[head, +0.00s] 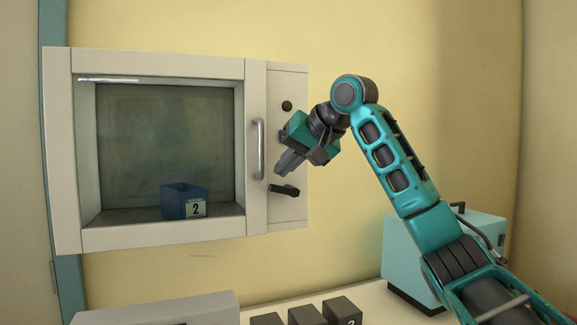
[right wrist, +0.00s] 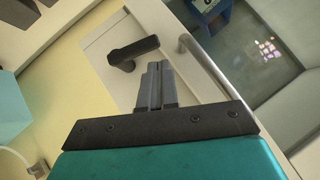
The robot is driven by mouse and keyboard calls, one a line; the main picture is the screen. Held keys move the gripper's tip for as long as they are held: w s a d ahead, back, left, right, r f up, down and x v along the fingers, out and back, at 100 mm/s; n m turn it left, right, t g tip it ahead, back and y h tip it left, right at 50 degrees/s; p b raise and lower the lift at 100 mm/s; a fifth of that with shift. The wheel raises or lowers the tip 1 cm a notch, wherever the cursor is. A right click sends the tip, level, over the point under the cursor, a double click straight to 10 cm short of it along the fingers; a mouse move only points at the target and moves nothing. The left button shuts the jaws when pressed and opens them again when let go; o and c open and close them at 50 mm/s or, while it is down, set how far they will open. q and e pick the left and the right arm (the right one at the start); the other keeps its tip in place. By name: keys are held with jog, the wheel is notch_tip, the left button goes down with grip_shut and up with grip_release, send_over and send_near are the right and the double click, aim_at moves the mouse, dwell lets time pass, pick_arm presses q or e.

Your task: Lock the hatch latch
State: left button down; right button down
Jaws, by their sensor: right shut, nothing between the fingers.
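The hatch (head: 155,65) is a pale wall-mounted box with a glass door, which looks closed. A vertical bar handle (head: 258,149) is on the right of its frame. The black latch lever (head: 284,190) sits low on the panel right of the handle, lying roughly level with a slight tilt. It also shows in the right wrist view (right wrist: 133,50), just beyond my fingertips. My right gripper (head: 283,165) is shut and empty, just above the lever in the head view. Its fingers (right wrist: 154,68) look apart from the lever, though the exact gap is unclear. My left gripper is not in view.
A blue box labelled 2 (head: 184,200) stands inside the hatch behind the glass. A round dark knob (head: 287,106) is higher on the panel. Below are a grey box (head: 160,310), dark blocks (head: 307,315) and a teal device (head: 400,260) on the counter.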

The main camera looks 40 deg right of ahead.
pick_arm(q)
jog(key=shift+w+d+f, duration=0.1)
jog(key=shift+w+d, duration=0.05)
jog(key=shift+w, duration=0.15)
pick_arm(e)
jog(key=s+d+r, duration=0.1)
jog(key=s+r, duration=0.6)
jog(key=r, duration=0.3)
jog(key=shift+s+r, duration=0.3)
jog(key=shift+r, duration=0.05)
